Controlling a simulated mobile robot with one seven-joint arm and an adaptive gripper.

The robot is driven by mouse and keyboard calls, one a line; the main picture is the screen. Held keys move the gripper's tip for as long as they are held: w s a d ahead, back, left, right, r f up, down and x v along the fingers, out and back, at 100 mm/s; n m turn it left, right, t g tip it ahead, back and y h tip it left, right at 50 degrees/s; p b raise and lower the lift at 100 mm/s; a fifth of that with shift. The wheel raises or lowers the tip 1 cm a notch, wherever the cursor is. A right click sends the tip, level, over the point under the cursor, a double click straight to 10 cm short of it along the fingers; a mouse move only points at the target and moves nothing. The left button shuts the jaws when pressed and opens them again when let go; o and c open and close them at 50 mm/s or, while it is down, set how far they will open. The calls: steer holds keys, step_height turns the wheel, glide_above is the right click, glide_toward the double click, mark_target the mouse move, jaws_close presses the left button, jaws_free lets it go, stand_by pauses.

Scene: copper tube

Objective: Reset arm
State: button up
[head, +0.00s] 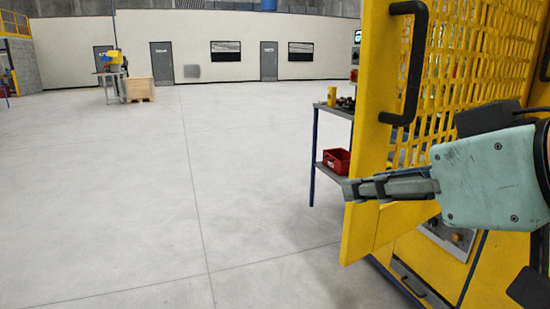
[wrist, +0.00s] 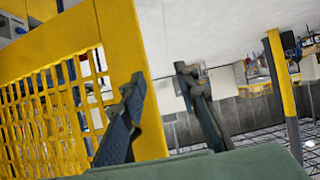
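My gripper (head: 352,189) is at the right of the head view, pointing left, in front of the lower part of a yellow mesh door (head: 373,150). In the wrist view my gripper (wrist: 160,80) has its two dark fingers spread apart with nothing held between them. The yellow door (wrist: 130,45) fills the left of the wrist view, behind the left finger. I cannot tell whether a finger touches the door. A black handle (head: 411,65) is on the door, above my gripper. No copper tube shows in either view.
A shelf table (head: 343,111) with small parts and a red bin (head: 337,160) stands beyond the door. The yellow machine's lower body (head: 425,260) is below my arm. A wooden crate (head: 139,89) is far back left. The grey floor (head: 130,200) at left is clear.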

step_height(320, 180, down, 24)
steer(key=d+m+g+h, duration=0.1)
steer(key=m+g+h, duration=0.3)
steer(key=g, duration=0.2)
step_height(320, 180, up, 33)
steer(key=p, duration=3.3)
steer(key=shift+s+h, duration=0.15)
steer(key=shift+h, duration=0.15)
steer(key=shift+f, duration=0.15)
